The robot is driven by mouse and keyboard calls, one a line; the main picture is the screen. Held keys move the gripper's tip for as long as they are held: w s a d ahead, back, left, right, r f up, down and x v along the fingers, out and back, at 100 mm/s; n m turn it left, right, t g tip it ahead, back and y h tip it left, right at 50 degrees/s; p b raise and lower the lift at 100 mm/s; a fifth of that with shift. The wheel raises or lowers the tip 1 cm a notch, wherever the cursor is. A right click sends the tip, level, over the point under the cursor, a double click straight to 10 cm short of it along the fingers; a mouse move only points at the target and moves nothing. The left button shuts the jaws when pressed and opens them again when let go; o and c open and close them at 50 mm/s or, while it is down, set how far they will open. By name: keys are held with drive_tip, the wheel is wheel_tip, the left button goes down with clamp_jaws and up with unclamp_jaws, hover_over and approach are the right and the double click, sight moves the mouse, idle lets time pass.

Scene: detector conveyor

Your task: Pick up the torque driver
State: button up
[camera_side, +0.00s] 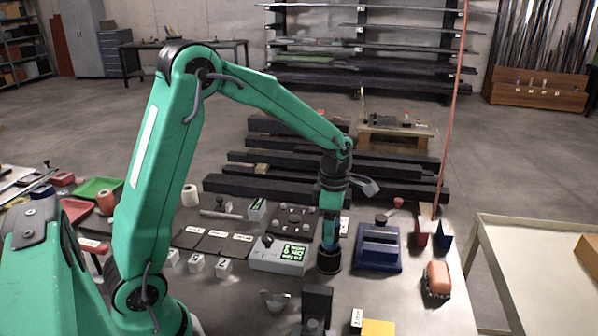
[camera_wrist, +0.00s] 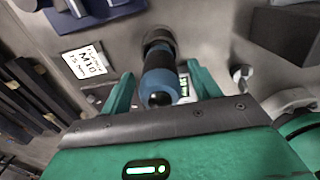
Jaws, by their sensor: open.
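The torque driver (camera_wrist: 158,66) has a blue and black body and stands upright in the wrist view, its round top end facing the camera. In the side view its blue part (camera_side: 329,233) shows above a round black base (camera_side: 328,262). My gripper (camera_wrist: 161,76) is open, with one green finger on each side of the driver; I see gaps between fingers and driver. In the side view my gripper (camera_side: 331,202) points down right over the driver, and its fingers partly hide it.
A grey box with a green display (camera_side: 280,256) stands close at left. A dark blue block (camera_side: 378,250) stands close at right. A white M10 card (camera_wrist: 85,66) lies beside the driver. An orange object (camera_side: 437,278) and a yellow block (camera_side: 378,327) are farther off.

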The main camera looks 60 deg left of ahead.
clamp_jaws()
drive_tip(key=shift+r, duration=0.1)
idle(0.4)
drive_tip(key=shift+r, duration=5.15)
wheel_tip(320, 180, up, 7)
drive_tip(key=shift+r, duration=0.1)
